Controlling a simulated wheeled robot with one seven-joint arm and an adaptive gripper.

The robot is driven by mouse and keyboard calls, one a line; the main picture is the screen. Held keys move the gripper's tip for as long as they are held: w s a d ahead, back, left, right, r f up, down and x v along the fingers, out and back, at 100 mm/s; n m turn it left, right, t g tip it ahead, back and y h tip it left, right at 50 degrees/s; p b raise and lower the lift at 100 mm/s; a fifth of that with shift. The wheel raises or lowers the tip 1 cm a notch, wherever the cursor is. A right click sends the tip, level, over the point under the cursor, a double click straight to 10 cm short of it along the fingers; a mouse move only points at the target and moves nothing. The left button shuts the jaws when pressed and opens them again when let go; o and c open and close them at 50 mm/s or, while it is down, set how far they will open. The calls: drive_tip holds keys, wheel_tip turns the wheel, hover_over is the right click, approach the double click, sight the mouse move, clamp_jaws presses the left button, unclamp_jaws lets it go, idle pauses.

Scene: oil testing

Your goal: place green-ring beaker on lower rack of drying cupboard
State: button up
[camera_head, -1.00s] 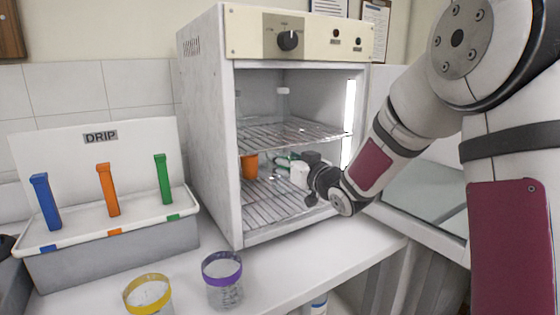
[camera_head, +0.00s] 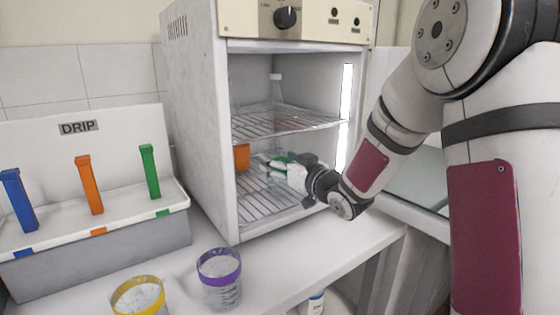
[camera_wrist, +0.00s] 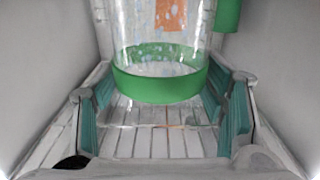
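In the head view my gripper (camera_head: 295,175) reaches into the open drying cupboard (camera_head: 197,120), just over the lower rack (camera_head: 262,206). Only bits of green (camera_head: 278,160) show there. Rack bars lie below the beaker; whether its base touches them is unclear.
Yellow-ring (camera_head: 139,297) and purple-ring (camera_head: 219,279) beakers stand on the counter by the DRIP tray (camera_head: 110,250).

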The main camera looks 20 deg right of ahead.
idle(0.3)
drive_tip(key=shift+r, duration=0.2)
drive_tip(key=s+d+f+m+g+h+p, duration=0.1)
drive_tip(key=s+d+m+g+h, duration=0.2)
drive_tip(key=s, duration=0.9)
drive_tip(key=s+d+f+g+h, duration=0.1)
drive_tip(key=s+d+g+h, duration=0.35)
drive_tip(key=s, duration=0.65)
drive_tip(key=s+a+f+g+y, duration=0.1)
drive_tip(key=s+a+g, duration=0.3)
drive_tip(key=s, duration=0.8)
drive_tip(key=s+a+g+y, duration=0.1)
drive_tip(key=s+a+g, duration=0.3)
drive_tip(key=s, duration=0.9)
drive_tip(key=shift+s+a+f+m, duration=0.25)
drive_tip(key=shift+a+f+m, duration=0.1)
drive_tip(key=shift+a, duration=0.15)
